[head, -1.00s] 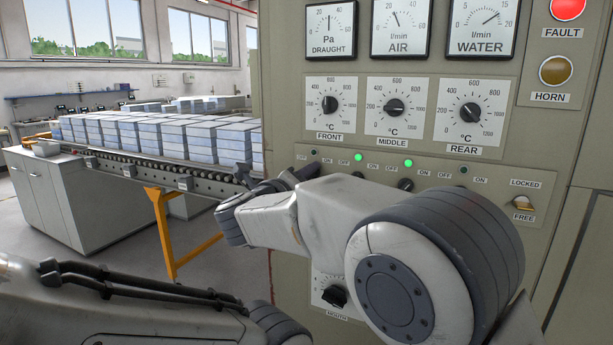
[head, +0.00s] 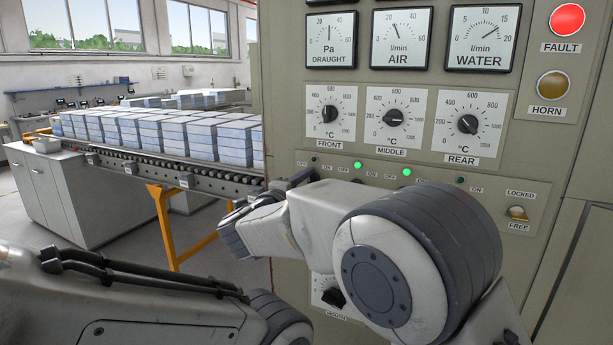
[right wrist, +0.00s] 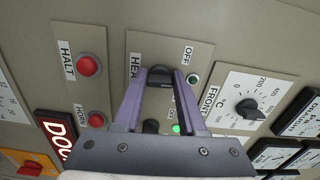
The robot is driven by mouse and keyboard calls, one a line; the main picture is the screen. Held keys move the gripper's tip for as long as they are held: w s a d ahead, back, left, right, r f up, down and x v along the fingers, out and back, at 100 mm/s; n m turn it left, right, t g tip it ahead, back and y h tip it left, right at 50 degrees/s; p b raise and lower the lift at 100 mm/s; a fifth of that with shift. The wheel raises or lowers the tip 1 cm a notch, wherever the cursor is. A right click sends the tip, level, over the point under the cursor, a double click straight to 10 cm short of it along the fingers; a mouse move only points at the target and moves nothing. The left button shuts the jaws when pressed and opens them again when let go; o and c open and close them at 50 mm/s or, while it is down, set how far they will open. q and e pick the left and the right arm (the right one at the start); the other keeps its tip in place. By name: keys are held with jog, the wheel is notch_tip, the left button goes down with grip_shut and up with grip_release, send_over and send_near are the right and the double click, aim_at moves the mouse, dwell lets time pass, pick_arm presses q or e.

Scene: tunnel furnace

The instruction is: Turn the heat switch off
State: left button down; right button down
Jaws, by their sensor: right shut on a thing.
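The heat panel is a pale plate with a row of black switches, OFF and ON labels and small lamps. In the right wrist view, my right gripper (right wrist: 163,77) has its two purple fingers closed around a black heat switch (right wrist: 160,73) beside an OFF label. The lamp (right wrist: 193,79) by this switch is dark; the lamp of the neighbouring switch (right wrist: 151,127) is green. In the head view, my right gripper (head: 288,184) is at the panel's left end, partly behind my forearm. Two panel lamps (head: 358,165) are green and the outer two are dark. My left gripper is out of view.
Temperature dials (head: 391,117) and gauges (head: 402,38) sit above the switches. A LOCKED/FREE switch (head: 517,212) is at the right. A red HALT button (right wrist: 88,66) is near the gripper. A conveyor (head: 165,175) with stacked blocks (head: 190,135) is left.

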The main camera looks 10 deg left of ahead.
pick_arm(q)
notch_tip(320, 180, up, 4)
jog(key=p, duration=0.4)
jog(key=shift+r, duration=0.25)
pick_arm(e)
jog(key=n, duration=0.6)
jog(key=shift+f, duration=0.1)
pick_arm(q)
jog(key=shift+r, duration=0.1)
pick_arm(e)
jog(key=shift+c, duration=2.4)
grip_release()
